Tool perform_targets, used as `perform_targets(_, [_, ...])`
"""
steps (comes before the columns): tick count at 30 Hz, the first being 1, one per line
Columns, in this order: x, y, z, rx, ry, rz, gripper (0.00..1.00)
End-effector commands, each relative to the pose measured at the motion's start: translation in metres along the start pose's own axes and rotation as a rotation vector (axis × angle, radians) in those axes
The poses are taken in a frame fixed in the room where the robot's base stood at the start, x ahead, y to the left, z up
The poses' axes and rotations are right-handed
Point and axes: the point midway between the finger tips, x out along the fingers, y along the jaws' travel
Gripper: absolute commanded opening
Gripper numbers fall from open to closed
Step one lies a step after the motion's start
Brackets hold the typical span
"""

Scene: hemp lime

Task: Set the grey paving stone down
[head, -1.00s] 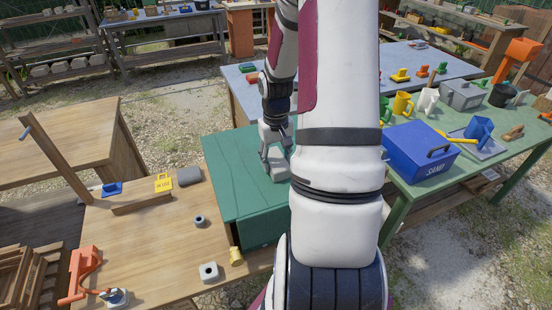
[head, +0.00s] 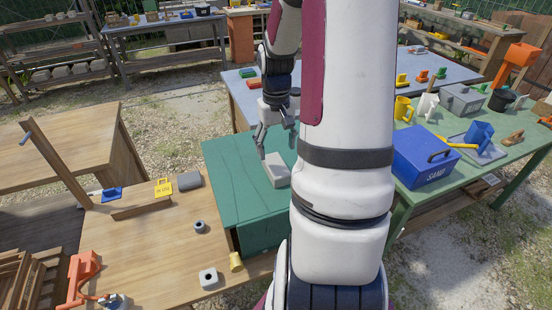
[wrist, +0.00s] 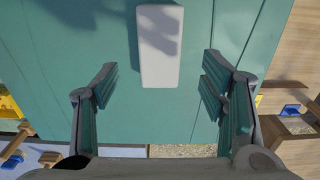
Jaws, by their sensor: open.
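The grey paving stone (head: 277,170) lies flat on top of the green wooden box (head: 225,180) in the head view. In the wrist view the stone (wrist: 160,45) is a pale oblong block on the green boards, with a shadow across its upper part. My gripper (head: 274,150) is above the stone and apart from it. Its fingers (wrist: 158,95) are spread wide and empty in the wrist view, with the stone beyond their tips. My arm hides the right side of the green box in the head view.
The wooden table (head: 150,245) at left holds a dark grey block (head: 189,179), a yellow sign (head: 163,188), a grey ring (head: 200,227) and a yellow cup (head: 236,261). The green table at right holds a blue sand box (head: 425,155). The blue-grey table (head: 420,62) stands behind.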

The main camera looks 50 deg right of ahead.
Motion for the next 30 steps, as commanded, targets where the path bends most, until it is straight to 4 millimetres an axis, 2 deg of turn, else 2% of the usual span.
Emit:
perform_targets(1, [-0.011, 0.000, -0.001, 0.001, 0.004, 0.003, 0.66])
perform_targets(6, [-0.035, 0.000, -0.001, 0.001, 0.002, 0.001, 0.66])
perform_targets(14, [-0.048, 0.000, 0.000, 0.000, 0.000, 0.000, 0.66])
perform_targets(17, [-0.055, -0.007, 0.001, -0.013, 0.009, 0.006, 0.66])
perform_targets(20, [-0.074, -0.030, 0.006, -0.051, 0.038, 0.024, 0.66])
perform_targets(23, [-0.102, -0.065, 0.019, -0.113, 0.087, 0.047, 0.66])
perform_targets(26, [-0.132, -0.104, 0.040, -0.181, 0.150, 0.060, 0.66])
perform_targets(30, [-0.166, -0.149, 0.080, -0.271, 0.239, 0.052, 0.66])
